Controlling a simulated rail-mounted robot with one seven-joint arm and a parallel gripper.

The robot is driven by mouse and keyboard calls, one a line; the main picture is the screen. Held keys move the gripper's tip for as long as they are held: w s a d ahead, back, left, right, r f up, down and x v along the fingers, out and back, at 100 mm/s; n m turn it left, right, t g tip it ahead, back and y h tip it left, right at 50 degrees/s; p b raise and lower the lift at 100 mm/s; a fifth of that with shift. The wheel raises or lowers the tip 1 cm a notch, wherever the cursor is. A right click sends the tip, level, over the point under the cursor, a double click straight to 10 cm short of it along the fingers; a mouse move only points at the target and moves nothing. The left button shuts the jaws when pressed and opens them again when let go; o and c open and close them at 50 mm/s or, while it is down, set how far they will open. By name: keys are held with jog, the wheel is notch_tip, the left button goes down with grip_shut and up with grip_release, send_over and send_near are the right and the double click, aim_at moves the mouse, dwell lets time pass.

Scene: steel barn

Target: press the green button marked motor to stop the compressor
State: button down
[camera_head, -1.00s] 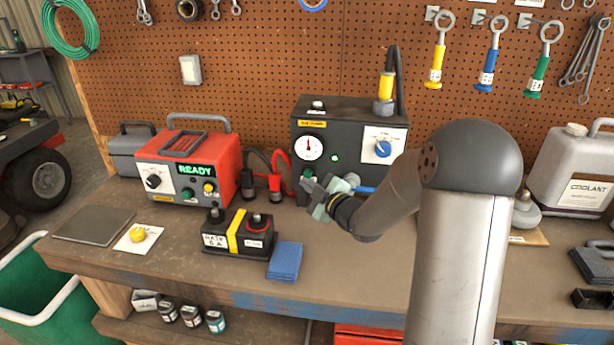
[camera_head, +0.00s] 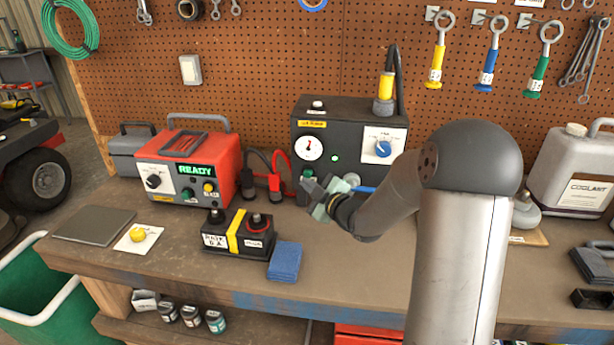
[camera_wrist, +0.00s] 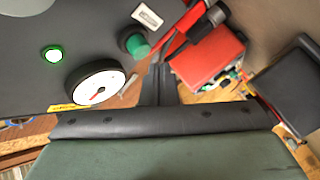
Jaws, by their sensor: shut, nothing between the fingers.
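The compressor unit (camera_head: 345,110) is a dark box at the back of the bench, with a round gauge (camera_head: 309,148), a blue dial and a lit green lamp (camera_head: 335,158). The green button (camera_wrist: 137,46) shows in the wrist view as a round cap in a dark collar, beside a small white label (camera_wrist: 147,16) too small to read. In the head view the button (camera_head: 307,172) is small, just above my gripper. My gripper (camera_head: 306,184) is shut and empty in front of the panel's lower left. In the wrist view its fingertips (camera_wrist: 160,70) are just below the button; contact cannot be told.
A red charger (camera_head: 220,165) reading READY stands to the left, with cables beside it. A black battery (camera_head: 238,240) and a blue cloth (camera_head: 285,260) lie in front. A yellow button on a white plate (camera_head: 152,243) is at the left. The bench front right of the cloth is clear.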

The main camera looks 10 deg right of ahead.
jog(key=shift+w, duration=0.1)
dwell(0.6)
jog(key=shift+w+d+b, duration=0.15)
jog(key=shift+w+b, duration=0.15)
jog(key=shift+b, duration=0.05)
jog(key=shift+w+d, duration=0.3)
jog(key=shift+w, duration=0.4)
dwell(0.8)
jog(key=shift+s, duration=0.1)
jog(key=shift+s+a+b, duration=0.25)
jog(key=shift+s+b, duration=0.1)
jog(key=shift+s, duration=0.2)
jog(key=shift+s+a+b, duration=0.2)
jog(key=shift+s+b, duration=0.15)
jog(key=shift+s, duration=0.15)
jog(key=shift+s+a+b, duration=0.4)
jog(key=shift+s+b, duration=0.05)
jog(key=shift+s, duration=0.45)
jog(key=shift+s+a+b, duration=0.35)
jog(key=shift+s+b, duration=0.15)
jog(key=shift+s, duration=0.45)
jog(key=shift+s+a+b, duration=0.4)
jog(key=shift+s+b, duration=0.05)
jog(key=shift+s, duration=0.45)
